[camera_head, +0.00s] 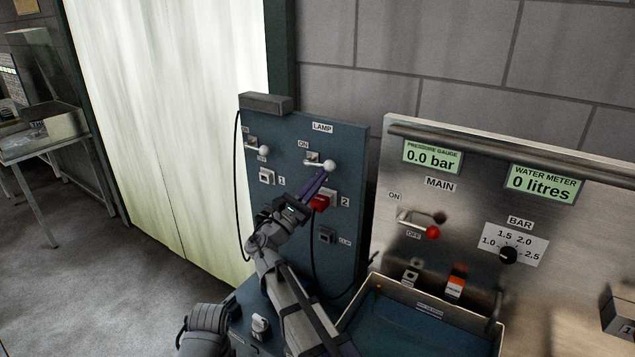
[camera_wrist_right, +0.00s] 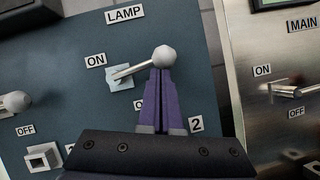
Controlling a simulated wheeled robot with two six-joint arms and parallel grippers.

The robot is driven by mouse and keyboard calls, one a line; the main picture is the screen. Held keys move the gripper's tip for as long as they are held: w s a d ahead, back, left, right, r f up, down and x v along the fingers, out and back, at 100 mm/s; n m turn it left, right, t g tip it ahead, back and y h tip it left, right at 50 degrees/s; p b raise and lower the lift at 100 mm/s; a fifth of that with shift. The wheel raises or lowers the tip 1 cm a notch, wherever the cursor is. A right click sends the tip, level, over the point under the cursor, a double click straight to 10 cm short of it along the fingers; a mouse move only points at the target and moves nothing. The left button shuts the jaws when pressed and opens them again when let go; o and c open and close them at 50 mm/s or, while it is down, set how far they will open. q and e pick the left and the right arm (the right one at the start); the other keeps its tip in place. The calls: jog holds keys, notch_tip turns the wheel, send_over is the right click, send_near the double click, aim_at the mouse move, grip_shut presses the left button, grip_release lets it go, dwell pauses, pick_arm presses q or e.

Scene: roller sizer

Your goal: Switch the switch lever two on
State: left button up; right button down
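Switch lever two (camera_head: 329,165) has a white ball knob on a metal stem, on the blue LAMP panel (camera_head: 345,140). Its stem points right from a plate beside the ON label; its lower label is hidden behind my gripper. My right gripper (camera_head: 324,174) reaches up from below, purple fingers close together, tips just under the knob. In the right wrist view the knob (camera_wrist_right: 165,56) shows just beyond the fingertips (camera_wrist_right: 160,72); the fingers look shut with only a thin line between them. I cannot tell if they touch the knob.
Lever one (camera_head: 262,150) sits to the left, its knob near its OFF label. A red button or plug (camera_head: 320,202) is close beside my fingers, by the label 2. Right of it stands a metal panel with a red-knobbed main lever (camera_head: 432,232) and a tray (camera_head: 425,312) below.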

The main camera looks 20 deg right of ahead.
jog(key=n+t, duration=0.1)
jog(key=r+n, duration=0.1)
jog(key=n+t+y+p, duration=0.1)
jog(key=n, duration=0.1)
jog(key=shift+s+d+r+t, duration=0.2)
jog(key=shift+s+r+t, duration=0.1)
jog(key=shift+r, duration=0.1)
jog(key=r+n+t+y+p, duration=0.1)
jog(key=n+y+p, duration=0.1)
jog(key=n, duration=0.3)
jog(key=w+a+r+n+t+y+p, duration=0.1)
jog(key=r+n+t+y+p, duration=0.1)
jog(key=n, duration=0.3)
jog(key=w+r+n+t+y+p, duration=0.1)
jog(key=r+n+y+p, duration=0.1)
jog(key=n+y+p, duration=0.1)
jog(key=shift+a+n+t+y+p, duration=0.2)
jog(key=shift+n+p, duration=0.15)
jog(key=shift+n, duration=0.25)
jog(key=shift+a+n+t+y+p, duration=0.1)
jog(key=shift+n+y+p, duration=0.15)
jog(key=shift+n, duration=0.35)
jog(key=shift+w+r, duration=0.1)
